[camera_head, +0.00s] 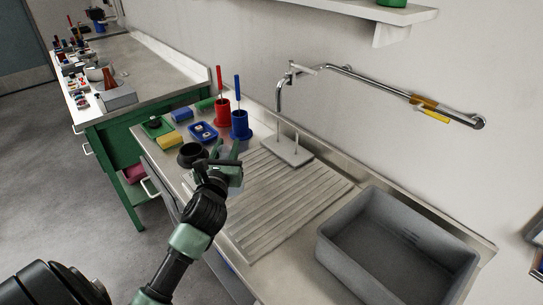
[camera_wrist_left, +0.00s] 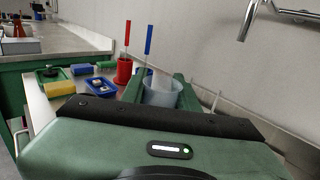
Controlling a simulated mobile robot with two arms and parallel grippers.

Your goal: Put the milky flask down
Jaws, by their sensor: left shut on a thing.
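My left gripper (camera_head: 228,152) is over the bench at the left end of the ribbed drainboard. Its two green fingers also show in the left wrist view (camera_wrist_left: 160,92). They are shut on a pale, translucent bluish vessel (camera_wrist_left: 161,94), which I take to be the milky flask. Its lower part is hidden by my gripper body. In the head view the flask cannot be made out behind the gripper, so I cannot tell whether it touches the surface. My right gripper is not in view.
A blue pot (camera_head: 241,126) and a red pot (camera_head: 222,110), with upright brushes, stand just behind the gripper. A dark round pot (camera_head: 191,154) is close to its left. A blue tray (camera_head: 203,132) and yellow block (camera_head: 181,115) lie beyond. The drainboard (camera_head: 285,200) is clear; a grey basin (camera_head: 395,250) is right.

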